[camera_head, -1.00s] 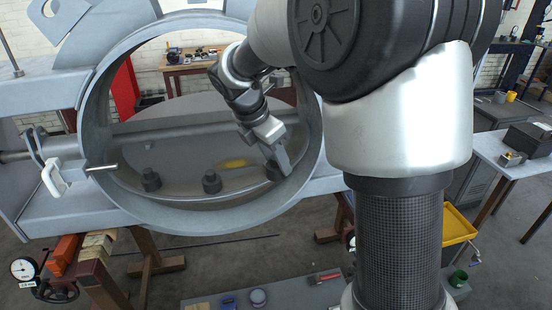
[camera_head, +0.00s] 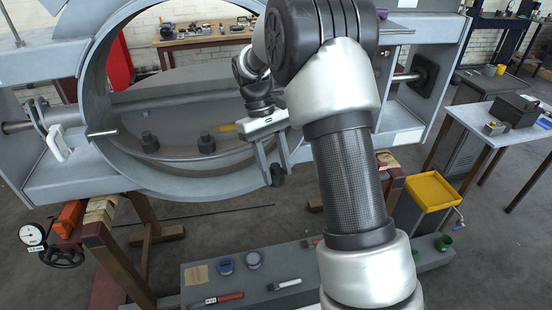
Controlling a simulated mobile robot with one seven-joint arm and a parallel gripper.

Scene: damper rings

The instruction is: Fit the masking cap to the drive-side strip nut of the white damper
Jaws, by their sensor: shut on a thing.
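My gripper (camera_head: 275,176) points down in front of the lower right rim of the big grey damper ring (camera_head: 165,186). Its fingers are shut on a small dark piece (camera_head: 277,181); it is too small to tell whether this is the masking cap. Inside the ring, two dark strip nuts stand on the lower curved strip, one at the left (camera_head: 150,143) and one in the middle (camera_head: 206,144). The place to their right is hidden behind my gripper and the rim. A white lever (camera_head: 57,146) is on the ring's left side.
A yellow tray (camera_head: 435,190) and a green cup (camera_head: 443,243) are to the right. A dial gauge (camera_head: 32,235) is at lower left.

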